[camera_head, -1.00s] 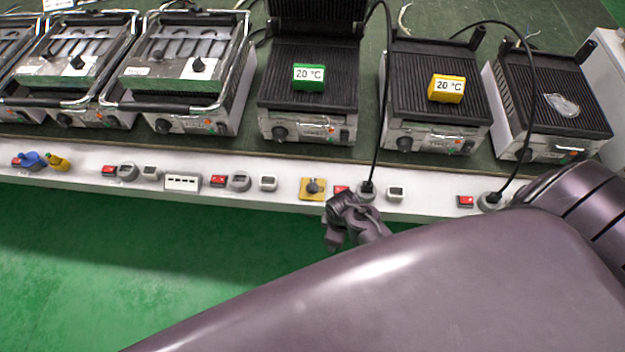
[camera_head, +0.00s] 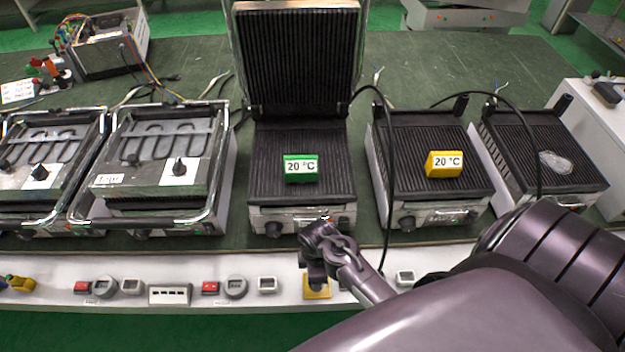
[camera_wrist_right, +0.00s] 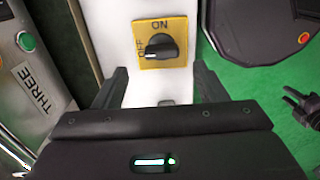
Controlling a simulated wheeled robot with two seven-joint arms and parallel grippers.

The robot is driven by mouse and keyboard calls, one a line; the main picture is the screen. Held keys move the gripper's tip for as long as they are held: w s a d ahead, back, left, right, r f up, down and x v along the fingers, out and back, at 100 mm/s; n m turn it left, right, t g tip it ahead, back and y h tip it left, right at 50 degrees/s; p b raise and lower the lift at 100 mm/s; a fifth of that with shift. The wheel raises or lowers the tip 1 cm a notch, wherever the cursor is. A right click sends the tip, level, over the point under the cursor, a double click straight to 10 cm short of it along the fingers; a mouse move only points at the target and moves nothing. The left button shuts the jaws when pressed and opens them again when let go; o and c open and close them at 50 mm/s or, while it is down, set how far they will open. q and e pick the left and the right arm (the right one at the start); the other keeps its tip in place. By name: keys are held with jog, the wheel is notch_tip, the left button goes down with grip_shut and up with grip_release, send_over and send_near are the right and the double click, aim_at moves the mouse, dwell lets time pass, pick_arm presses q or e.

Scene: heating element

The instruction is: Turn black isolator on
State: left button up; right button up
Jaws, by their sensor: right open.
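The black isolator is a black rotary knob on a square yellow plate (camera_wrist_right: 145,22), mounted on the white front rail. In the right wrist view the plate reads ON at the top and OFF at the left; the knob's grip (camera_wrist_right: 158,47) lies roughly sideways. My right gripper (camera_wrist_right: 161,70) is open and empty, with its two fingers spread below the plate in that view, apart from the knob. In the head view my right gripper (camera_head: 316,262) hangs over the yellow plate (camera_head: 317,291) and hides its knob. A dark pronged part, seemingly my left gripper (camera_wrist_right: 291,96), shows at the wrist view's right edge.
Red switches (camera_head: 210,287), grey sockets (camera_head: 235,287) and a white multi-socket (camera_head: 170,294) line the rail. Grills stand behind it, with a green 20 °C block (camera_head: 300,168) and a yellow one (camera_head: 444,163). A black cable (camera_head: 389,200) hangs right of my gripper.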

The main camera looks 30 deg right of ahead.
pick_arm(q)
jog(key=s, duration=0.4)
pick_arm(e)
jog(key=f, duration=0.5)
jog(key=shift+s, duration=0.2)
jog(key=shift+f, duration=0.25)
jog(key=c, duration=1)
jog(key=shift+r+m+p, duration=0.15)
jog(key=shift+m+p, duration=1.35)
jog(key=shift+m, duration=0.3)
jog(key=m+p, duration=0.2)
jog(key=m, duration=0.2)
jog(key=m+p, duration=0.2)
jog(key=m, duration=0.3)
pick_arm(q)
notch_tip(320, 180, up, 8)
jog(key=w+p, duration=0.1)
jog(key=w, duration=0.1)
pick_arm(e)
jog(key=m, duration=0.5)
jog(key=shift+f, duration=0.2)
jog(key=shift+m, duration=0.3)
